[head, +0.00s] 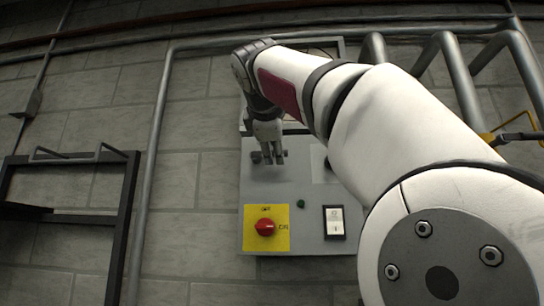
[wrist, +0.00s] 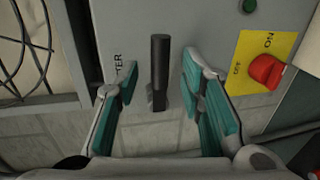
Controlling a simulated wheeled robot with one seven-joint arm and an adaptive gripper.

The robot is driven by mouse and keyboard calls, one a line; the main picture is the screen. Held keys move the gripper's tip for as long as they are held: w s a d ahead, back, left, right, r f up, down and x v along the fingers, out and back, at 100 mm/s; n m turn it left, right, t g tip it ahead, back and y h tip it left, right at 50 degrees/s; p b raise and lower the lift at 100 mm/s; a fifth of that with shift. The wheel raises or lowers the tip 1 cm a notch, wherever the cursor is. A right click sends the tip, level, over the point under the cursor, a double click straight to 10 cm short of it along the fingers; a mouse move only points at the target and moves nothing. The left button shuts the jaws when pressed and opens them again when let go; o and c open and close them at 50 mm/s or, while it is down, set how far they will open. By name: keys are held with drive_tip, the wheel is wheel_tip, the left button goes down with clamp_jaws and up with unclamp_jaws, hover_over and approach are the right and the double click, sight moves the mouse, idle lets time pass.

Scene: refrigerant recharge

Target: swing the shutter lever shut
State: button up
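The shutter lever (wrist: 160,62) is a dark bar on a grey control panel (wrist: 204,20). In the wrist view it stands between the two fingers of my gripper (wrist: 157,78), with a gap on each side. The fingers are open, with teal pads, and do not visibly touch the lever. A partly covered label ending in "TER" sits by the left finger. In the head view my gripper (head: 268,157) is at the panel's upper left and largely hides the lever.
The panel also carries a red knob (head: 265,228) on a yellow plate, a green button (head: 301,204) and a white rocker switch (head: 334,221). Grey pipes (head: 150,170) run along the block wall. A black frame (head: 124,225) stands at the left. My arm covers the panel's right side.

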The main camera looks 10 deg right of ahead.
drive_tip(key=v, duration=0.9)
